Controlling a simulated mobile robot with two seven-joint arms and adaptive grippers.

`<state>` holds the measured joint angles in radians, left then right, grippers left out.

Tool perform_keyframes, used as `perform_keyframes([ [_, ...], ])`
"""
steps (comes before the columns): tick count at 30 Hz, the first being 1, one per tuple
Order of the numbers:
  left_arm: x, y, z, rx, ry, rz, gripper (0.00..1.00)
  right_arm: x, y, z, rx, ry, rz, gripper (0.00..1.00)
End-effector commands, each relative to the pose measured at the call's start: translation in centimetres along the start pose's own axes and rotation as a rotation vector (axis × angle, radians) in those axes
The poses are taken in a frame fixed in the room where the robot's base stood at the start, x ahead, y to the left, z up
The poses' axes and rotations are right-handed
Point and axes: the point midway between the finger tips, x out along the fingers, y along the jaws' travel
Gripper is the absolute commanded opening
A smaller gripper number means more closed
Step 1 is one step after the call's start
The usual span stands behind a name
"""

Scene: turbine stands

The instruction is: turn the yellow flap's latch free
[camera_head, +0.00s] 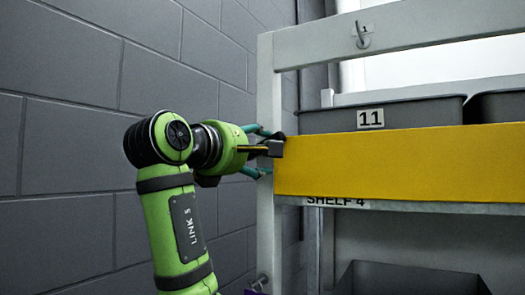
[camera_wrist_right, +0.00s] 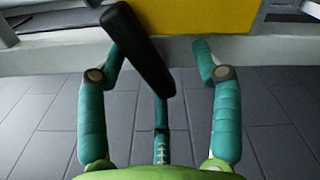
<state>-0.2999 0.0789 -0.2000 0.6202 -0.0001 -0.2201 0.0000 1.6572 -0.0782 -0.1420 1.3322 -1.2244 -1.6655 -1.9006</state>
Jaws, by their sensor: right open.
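The yellow flap (camera_head: 400,160) is a long panel along the front of the shelf, upright over the bins' fronts; its edge shows at the top of the wrist view (camera_wrist_right: 200,15). Its latch (camera_head: 275,148) is a dark bar at the flap's left end. In the wrist view the latch (camera_wrist_right: 135,45) slants between the teal fingers. My right gripper (camera_head: 264,152) is at that left end with its fingers spread above and below the latch. It is open in the wrist view (camera_wrist_right: 158,65); whether a finger touches the latch I cannot tell. My left gripper is not in view.
A grey bin (camera_head: 430,112) labelled 11 stands behind the flap, with another at its right. A pale shelf post (camera_head: 270,90) rises beside the gripper. A hook (camera_head: 362,36) hangs on the upper beam. A block wall (camera_head: 70,130) fills the left.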

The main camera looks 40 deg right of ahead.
Motion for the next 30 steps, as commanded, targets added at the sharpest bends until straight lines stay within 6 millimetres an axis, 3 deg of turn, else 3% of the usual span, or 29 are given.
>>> perform_keyframes([
  [11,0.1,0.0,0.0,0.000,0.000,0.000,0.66,-0.7,0.1,0.1,0.003,-0.001,0.005,0.66],
  [30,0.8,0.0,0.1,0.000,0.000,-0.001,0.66,-5.1,0.1,0.1,0.002,-0.002,0.005,0.66],
])
